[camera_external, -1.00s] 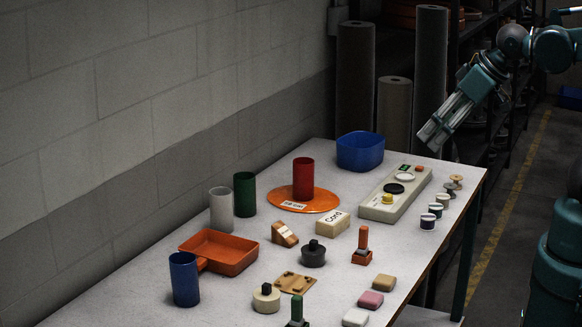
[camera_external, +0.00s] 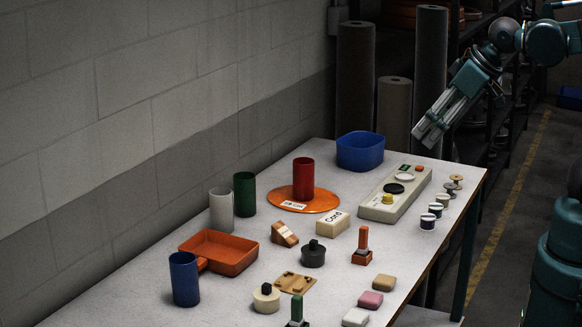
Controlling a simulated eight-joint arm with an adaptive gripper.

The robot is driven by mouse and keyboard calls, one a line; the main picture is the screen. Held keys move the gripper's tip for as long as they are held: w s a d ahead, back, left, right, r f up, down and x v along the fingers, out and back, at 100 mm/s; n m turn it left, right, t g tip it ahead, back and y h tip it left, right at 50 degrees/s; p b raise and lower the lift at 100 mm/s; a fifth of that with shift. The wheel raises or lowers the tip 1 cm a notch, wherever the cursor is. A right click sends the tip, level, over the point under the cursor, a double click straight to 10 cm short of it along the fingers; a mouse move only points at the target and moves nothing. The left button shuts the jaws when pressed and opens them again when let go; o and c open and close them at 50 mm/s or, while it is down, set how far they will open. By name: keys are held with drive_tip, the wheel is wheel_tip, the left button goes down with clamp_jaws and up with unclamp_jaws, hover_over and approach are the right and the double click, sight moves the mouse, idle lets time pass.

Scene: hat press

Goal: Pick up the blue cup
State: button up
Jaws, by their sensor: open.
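The blue cup (camera_external: 184,279) stands upright at the near left of the table, beside the corner of an orange tray (camera_external: 222,256). It is a plain cylinder and nothing holds it. My gripper (camera_external: 424,137) is open and empty at the far right end of the table, above or just past the back edge. It is far from the blue cup, up and to the right in the picture.
A green cup (camera_external: 244,194), a white cup (camera_external: 221,210) and a red cup (camera_external: 303,178) on an orange disc (camera_external: 325,202) stand farther back. A blue bin (camera_external: 360,151) and a button panel (camera_external: 396,193) lie nearest my gripper. Several small blocks and stamps fill the middle and front.

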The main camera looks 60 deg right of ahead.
drive_tip(key=w+a+r+n+g, duration=0.1)
drive_tip(key=w+a+r+n, duration=0.25)
drive_tip(key=w, duration=0.45)
drive_tip(key=n+g+p, duration=0.2)
drive_tip(key=n+g, duration=0.4)
drive_tip(key=n, duration=1.2)
hover_over(182, 262)
drive_tip(key=s+a, duration=0.1)
drive_tip(key=s, duration=0.1)
wheel_tip(182, 262, down, 24)
drive_tip(key=shift+w+a+f, duration=0.25)
drive_tip(key=shift+a+f, duration=0.25)
drive_tip(key=shift+a, duration=0.1)
drive_tip(key=shift+f, duration=1.3)
